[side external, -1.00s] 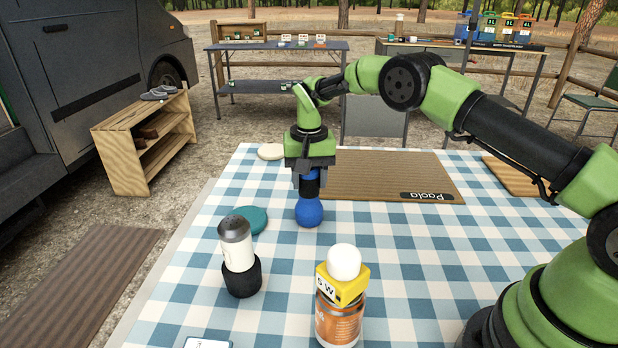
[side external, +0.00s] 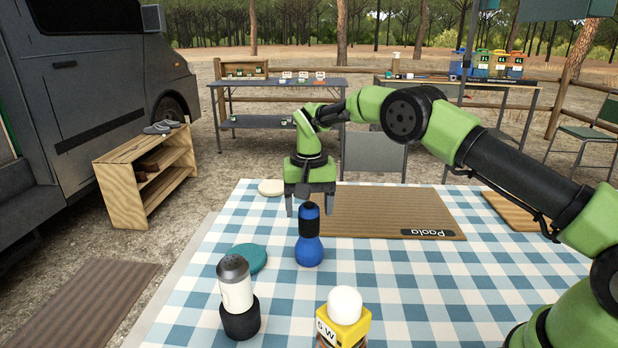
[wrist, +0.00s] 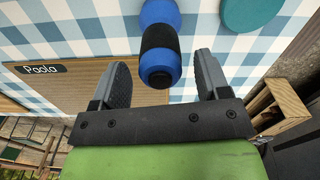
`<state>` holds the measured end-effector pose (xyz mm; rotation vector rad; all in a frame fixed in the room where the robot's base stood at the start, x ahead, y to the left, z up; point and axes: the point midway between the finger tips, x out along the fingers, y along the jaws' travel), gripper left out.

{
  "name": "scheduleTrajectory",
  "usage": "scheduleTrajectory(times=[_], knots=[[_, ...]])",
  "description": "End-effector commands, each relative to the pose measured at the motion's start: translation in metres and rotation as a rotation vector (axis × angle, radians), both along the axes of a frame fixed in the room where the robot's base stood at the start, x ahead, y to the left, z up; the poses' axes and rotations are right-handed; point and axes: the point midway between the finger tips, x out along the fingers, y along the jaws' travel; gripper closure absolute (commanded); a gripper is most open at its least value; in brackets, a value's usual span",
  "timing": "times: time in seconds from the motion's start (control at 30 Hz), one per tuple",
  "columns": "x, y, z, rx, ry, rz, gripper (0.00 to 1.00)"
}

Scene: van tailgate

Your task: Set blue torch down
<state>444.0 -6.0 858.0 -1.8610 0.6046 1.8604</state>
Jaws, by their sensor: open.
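The blue torch (side external: 309,246) has a round blue base, a black grip and a blue top. It stands upright on the blue checked tablecloth (side external: 415,280).
A teal disc (side external: 248,258) lies left of the torch. A brown mat labelled Paola (side external: 390,211) lies behind right; a cream disc (side external: 271,187) lies behind left.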

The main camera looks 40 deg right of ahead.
Motion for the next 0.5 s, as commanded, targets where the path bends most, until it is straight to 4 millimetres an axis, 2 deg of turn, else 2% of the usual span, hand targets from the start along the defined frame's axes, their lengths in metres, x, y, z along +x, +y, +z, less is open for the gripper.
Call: scheduleTrajectory(times=[0.1, 0.27, 0.5], knots=[[0.001, 0.0, 0.031, 0.0, -0.007, -0.001, 0.31], [0.001, 0.0, 0.067, 0.001, -0.007, -0.001, 0.31], [0.001, 0.0, 0.089, 0.0, -0.002, 0.001, 0.31]])
